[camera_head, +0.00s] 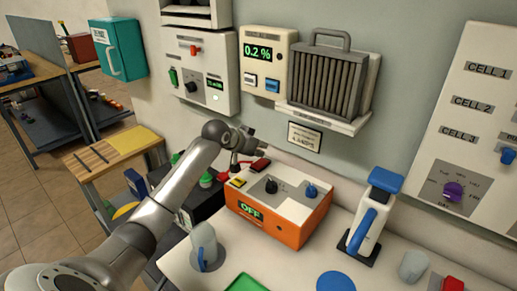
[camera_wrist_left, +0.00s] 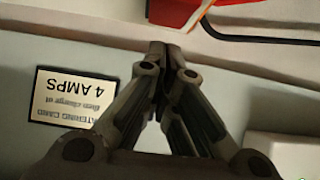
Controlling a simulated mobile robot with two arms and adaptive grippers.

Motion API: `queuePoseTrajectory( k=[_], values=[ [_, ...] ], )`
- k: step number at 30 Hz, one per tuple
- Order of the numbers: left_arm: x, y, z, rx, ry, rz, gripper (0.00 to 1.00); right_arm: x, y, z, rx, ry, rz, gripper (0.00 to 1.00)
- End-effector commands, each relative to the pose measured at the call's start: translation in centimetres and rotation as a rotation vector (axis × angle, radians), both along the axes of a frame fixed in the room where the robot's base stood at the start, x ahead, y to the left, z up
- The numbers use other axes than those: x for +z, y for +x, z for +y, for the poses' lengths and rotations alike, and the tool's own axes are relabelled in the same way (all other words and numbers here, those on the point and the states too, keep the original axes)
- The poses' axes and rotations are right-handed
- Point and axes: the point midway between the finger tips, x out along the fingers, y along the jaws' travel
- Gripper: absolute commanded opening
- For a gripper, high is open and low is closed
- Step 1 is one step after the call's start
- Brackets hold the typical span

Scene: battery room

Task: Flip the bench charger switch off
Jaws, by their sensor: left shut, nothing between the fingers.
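The bench charger (camera_head: 290,231) is an orange box with a pale top on the bench. Its front display (camera_head: 250,211) reads OFF in green. A black knob (camera_head: 271,186) and a blue knob (camera_head: 311,190) are on its top. My left gripper (camera_head: 240,160) is shut and empty, behind the charger's back left corner near the wall. In the left wrist view its closed fingertips (camera_wrist_left: 165,48) lie just below a red part (camera_wrist_left: 175,12); contact cannot be told. I cannot make out the switch lever clearly. My right gripper is not in view.
A card reading 4 AMPS (camera_head: 304,137) is on the wall behind the charger. A ribbed unit (camera_head: 322,82) sits on a wall shelf above.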

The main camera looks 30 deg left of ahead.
Motion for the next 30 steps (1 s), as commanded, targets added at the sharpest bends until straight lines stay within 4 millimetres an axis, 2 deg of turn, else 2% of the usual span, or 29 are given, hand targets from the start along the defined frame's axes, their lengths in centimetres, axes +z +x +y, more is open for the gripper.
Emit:
queuePoseTrajectory(
  k=[1, 4, 6, 16, 21, 30],
  values=[
    [1.4, 0.1, -0.1, 0.000, 0.000, 0.000, 0.00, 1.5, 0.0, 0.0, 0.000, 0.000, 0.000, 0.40],
    [2.6, 0.4, -0.3, 0.001, -0.001, 0.000, 0.00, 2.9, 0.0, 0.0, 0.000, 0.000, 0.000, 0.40],
    [3.0, -0.7, 0.0, 0.001, 0.004, -0.004, 0.00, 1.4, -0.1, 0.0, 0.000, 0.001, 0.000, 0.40],
    [8.2, -4.8, 0.2, 0.000, 0.003, -0.003, 0.00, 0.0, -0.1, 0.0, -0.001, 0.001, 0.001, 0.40],
    [9.4, -5.7, 0.2, 0.000, 0.000, -0.001, 0.00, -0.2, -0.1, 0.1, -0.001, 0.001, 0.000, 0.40],
    [9.6, -5.8, 0.2, 0.001, -0.001, 0.000, 0.00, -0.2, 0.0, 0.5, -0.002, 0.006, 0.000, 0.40]
  ],
)
